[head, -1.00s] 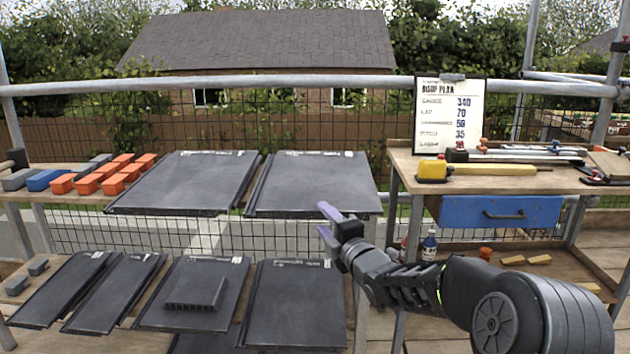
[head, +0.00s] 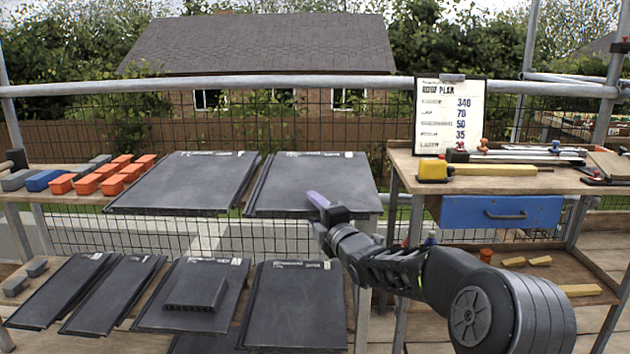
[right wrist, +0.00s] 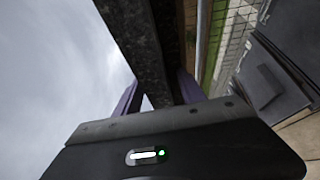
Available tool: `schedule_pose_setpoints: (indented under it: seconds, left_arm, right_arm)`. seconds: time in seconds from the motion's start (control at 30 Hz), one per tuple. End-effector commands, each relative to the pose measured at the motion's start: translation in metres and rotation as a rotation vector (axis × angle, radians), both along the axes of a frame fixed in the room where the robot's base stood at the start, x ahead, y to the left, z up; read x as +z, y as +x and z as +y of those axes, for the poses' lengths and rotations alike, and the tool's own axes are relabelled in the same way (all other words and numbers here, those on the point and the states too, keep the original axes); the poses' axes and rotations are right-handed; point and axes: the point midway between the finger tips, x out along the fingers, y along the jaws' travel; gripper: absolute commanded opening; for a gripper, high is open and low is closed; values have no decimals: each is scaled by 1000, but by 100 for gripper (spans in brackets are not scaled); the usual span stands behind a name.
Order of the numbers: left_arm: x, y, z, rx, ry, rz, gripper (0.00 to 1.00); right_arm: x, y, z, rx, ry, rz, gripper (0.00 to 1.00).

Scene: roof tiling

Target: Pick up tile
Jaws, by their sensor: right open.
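Two dark grey flat tiles lie side by side on the upper rack, the left tile (head: 185,180) and the right tile (head: 305,175). My right gripper (head: 318,203) is at the front edge of the right tile. One purple finger lies over the tile's top face; the other finger is hidden in the head view. In the right wrist view the dark tile edge (right wrist: 150,40) runs between the two purple fingers of my open gripper (right wrist: 160,92). I cannot tell whether either finger touches it. My left gripper is not in view.
Below are more tiles, including a vented tile (head: 195,292) and a plain tile (head: 295,305). Orange and blue blocks (head: 100,178) sit at the left. A workbench with a blue drawer (head: 500,211) and a roof plan board (head: 450,115) stands at the right.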

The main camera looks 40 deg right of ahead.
Motion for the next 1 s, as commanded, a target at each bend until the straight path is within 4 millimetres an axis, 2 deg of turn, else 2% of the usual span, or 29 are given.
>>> schedule_pose_setpoints:
  seconds: [0.17,0.73,1.0]
  left_arm:
    - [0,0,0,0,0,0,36]
    - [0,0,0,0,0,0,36]
    - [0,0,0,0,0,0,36]
  right_arm:
    - [0,0,0,0,0,0,47]
    - [0,0,0,0,0,0,1]
    - [0,0,0,0,0,0,0]
